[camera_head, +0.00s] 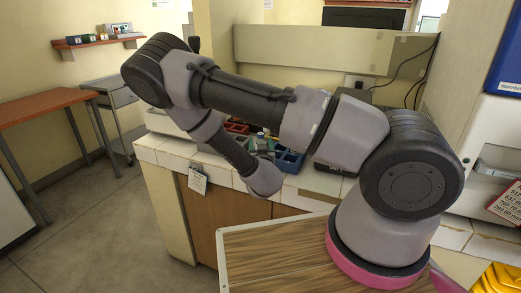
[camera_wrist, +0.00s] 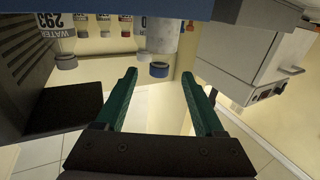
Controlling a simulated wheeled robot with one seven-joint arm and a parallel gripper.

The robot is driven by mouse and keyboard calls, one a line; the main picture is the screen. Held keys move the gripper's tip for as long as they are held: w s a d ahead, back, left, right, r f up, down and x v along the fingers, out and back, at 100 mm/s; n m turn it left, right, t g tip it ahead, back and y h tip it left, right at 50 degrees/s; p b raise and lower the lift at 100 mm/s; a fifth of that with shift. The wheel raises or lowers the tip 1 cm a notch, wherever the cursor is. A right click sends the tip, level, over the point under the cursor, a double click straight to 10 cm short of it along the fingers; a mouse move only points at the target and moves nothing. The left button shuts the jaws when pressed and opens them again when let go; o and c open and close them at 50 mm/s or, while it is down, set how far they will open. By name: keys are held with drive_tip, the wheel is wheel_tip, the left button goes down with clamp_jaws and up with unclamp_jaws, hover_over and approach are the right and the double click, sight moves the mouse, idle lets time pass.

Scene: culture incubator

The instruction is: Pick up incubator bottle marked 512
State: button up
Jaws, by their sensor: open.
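My gripper (camera_wrist: 159,77) is open and empty in the wrist view, its two green fingers spread apart. A bottle (camera_wrist: 65,28) labelled WATER 293 is at the upper left, clear of the fingers. I cannot make out a 512 label in either view. In the head view my gripper is not clearly distinguishable by the counter.
A dark slab (camera_wrist: 65,107) lies left of the fingers, and a white box-shaped device (camera_wrist: 245,60) stands right. The tiled counter (camera_head: 226,174) holds blue bins (camera_head: 290,162). An orange-topped table (camera_head: 45,105) is at left.

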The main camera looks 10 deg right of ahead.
drive_tip(key=w, duration=0.2)
drive_tip(key=w+d, duration=0.1)
drive_tip(key=w, duration=0.2)
drive_tip(key=shift+w+r, duration=0.1)
clamp_jaws()
